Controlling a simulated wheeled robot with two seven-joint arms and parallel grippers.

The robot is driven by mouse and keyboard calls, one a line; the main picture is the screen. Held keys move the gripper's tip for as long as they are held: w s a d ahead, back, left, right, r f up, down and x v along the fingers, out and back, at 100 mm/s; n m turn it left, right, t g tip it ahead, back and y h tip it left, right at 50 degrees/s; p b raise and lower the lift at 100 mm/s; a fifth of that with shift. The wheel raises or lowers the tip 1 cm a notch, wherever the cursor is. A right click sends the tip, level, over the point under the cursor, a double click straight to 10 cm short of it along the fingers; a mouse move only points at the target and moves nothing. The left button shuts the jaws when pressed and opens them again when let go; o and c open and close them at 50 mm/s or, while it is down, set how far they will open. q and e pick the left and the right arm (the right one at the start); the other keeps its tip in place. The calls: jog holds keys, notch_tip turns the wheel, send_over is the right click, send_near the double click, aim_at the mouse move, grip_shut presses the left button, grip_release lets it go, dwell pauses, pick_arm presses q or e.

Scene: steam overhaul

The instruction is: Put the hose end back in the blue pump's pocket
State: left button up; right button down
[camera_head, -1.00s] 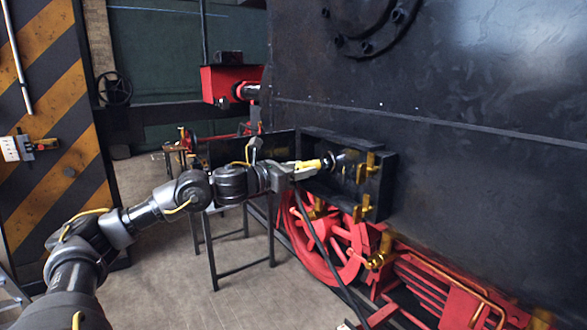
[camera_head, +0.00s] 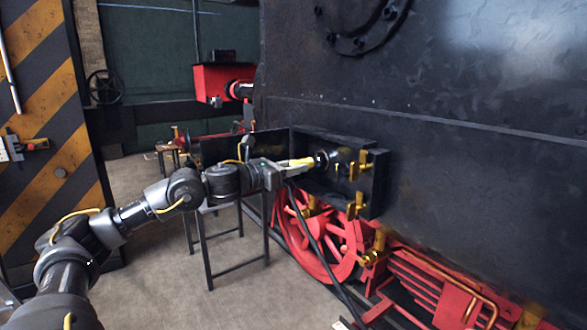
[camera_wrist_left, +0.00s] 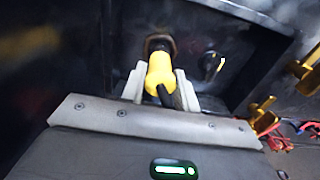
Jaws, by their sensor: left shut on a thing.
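My left gripper (camera_head: 292,165) is shut on the yellow hose end (camera_head: 302,162) at the open black box (camera_head: 377,190) on the locomotive's side. In the left wrist view the yellow hose end (camera_wrist_left: 160,72) sits between the two pale fingers, its tip at a brownish round fitting (camera_wrist_left: 159,44). I cannot tell whether the tip is inside the fitting or just against it. The dark hose (camera_head: 322,245) hangs from the gripper down toward the floor. The blue pump and its pocket are not in view. My right gripper is not in view.
Brass valves (camera_head: 361,165) stick out of the box's right part and below it. Red wheels (camera_head: 325,245) and rods lie beneath. A dark stand (camera_head: 207,245) is below my left arm. A striped panel (camera_head: 40,110) stands at the left.

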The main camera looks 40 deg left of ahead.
pick_arm(q)
jog(key=b+v, duration=0.3)
jog(key=v, duration=0.1)
jog(key=shift+s+a, duration=0.1)
jog(key=shift+s, duration=0.3)
dwell(0.6)
